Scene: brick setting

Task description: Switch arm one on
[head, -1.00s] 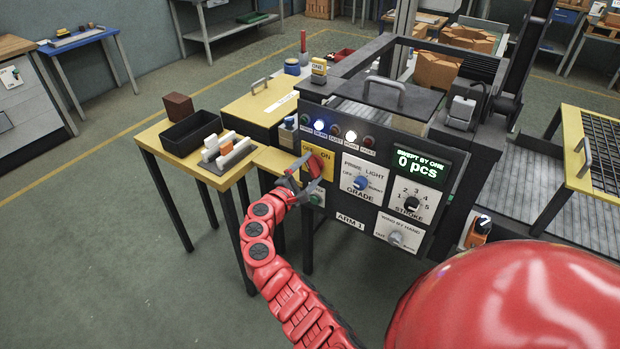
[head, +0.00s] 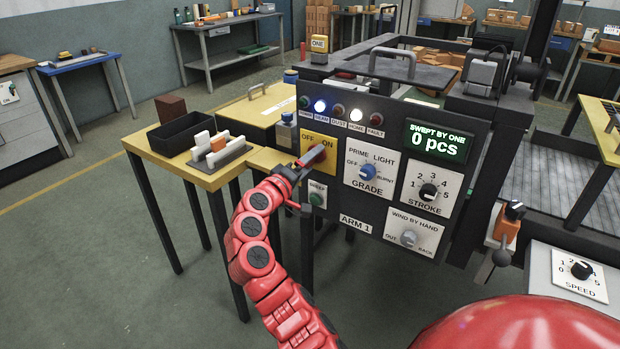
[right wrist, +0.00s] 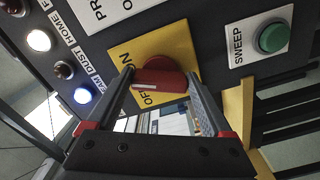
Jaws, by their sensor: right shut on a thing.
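The control panel marked ARM 1 (head: 355,223) faces me. At its upper left a yellow plate (head: 308,141) marked OFF and ON carries a red rotary switch (head: 316,156). My right gripper (head: 300,168) is at this switch. In the right wrist view the fingers (right wrist: 160,92) lie on either side of the red switch knob (right wrist: 160,80) and are shut on it. Which mark the knob points to is hard to tell. The BEAM lamp (head: 320,106) and HOME lamp (head: 356,115) are lit. The display (head: 437,142) reads 0 pcs. My left gripper is not in view.
A green SWEEP button (head: 317,199) sits just below the switch. GRADE (head: 367,172), STROKE (head: 428,191) and WIND BY HAND (head: 408,238) knobs are to the right. A yellow table (head: 222,177) with a black bin (head: 187,135) stands close on the left.

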